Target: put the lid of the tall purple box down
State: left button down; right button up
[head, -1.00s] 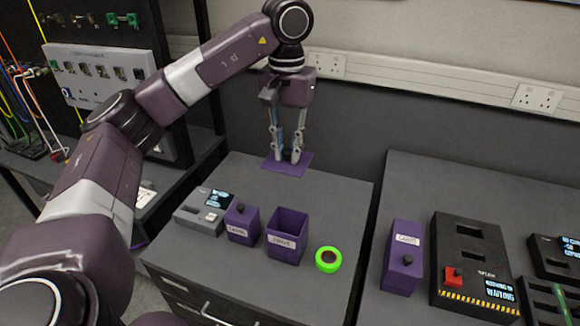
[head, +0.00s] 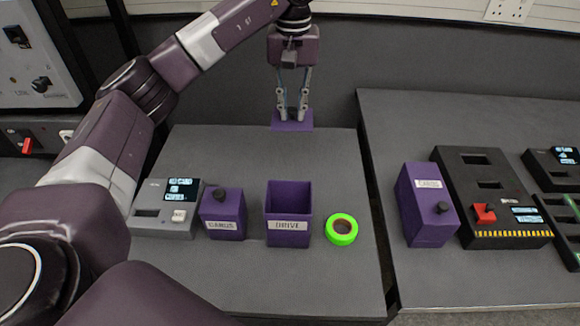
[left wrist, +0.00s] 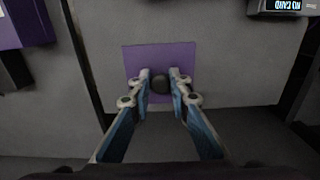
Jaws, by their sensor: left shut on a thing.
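The tall purple box (head: 288,212), labelled DRIVE or similar, stands open-topped on the left grey cabinet. Its lid is a flat purple square (head: 292,125) at the cabinet's back edge, behind the box. My left gripper (head: 292,113) is shut on the lid's dark round knob and points down. In the left wrist view the lid (left wrist: 180,58) lies flat below the fingers, with the knob (left wrist: 160,84) between the fingertips. I cannot tell whether the lid touches the cabinet top. My right gripper is not in view.
A small lidded purple box (head: 222,214), a grey device with a screen (head: 150,222) and a green tape roll (head: 342,230) stand by the tall box. Another lidded purple box (head: 425,205) and a black device (head: 505,235) are on the right cabinet (head: 430,125). A gap separates the cabinets.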

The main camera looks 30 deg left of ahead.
pick_arm(q)
notch_tip(320, 180, down, 7)
jog(key=p, duration=0.2)
send_over(292, 173)
notch_tip(292, 173, down, 6)
jog(key=shift+r, duration=0.25)
jog(key=shift+f, duration=0.95)
notch_tip(292, 173, down, 3)
jog(key=shift+f, duration=0.15)
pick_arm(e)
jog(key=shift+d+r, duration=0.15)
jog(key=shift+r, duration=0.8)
pick_arm(q)
jog(key=shift+f, duration=0.2)
jog(key=c, duration=1.8)
grip_release()
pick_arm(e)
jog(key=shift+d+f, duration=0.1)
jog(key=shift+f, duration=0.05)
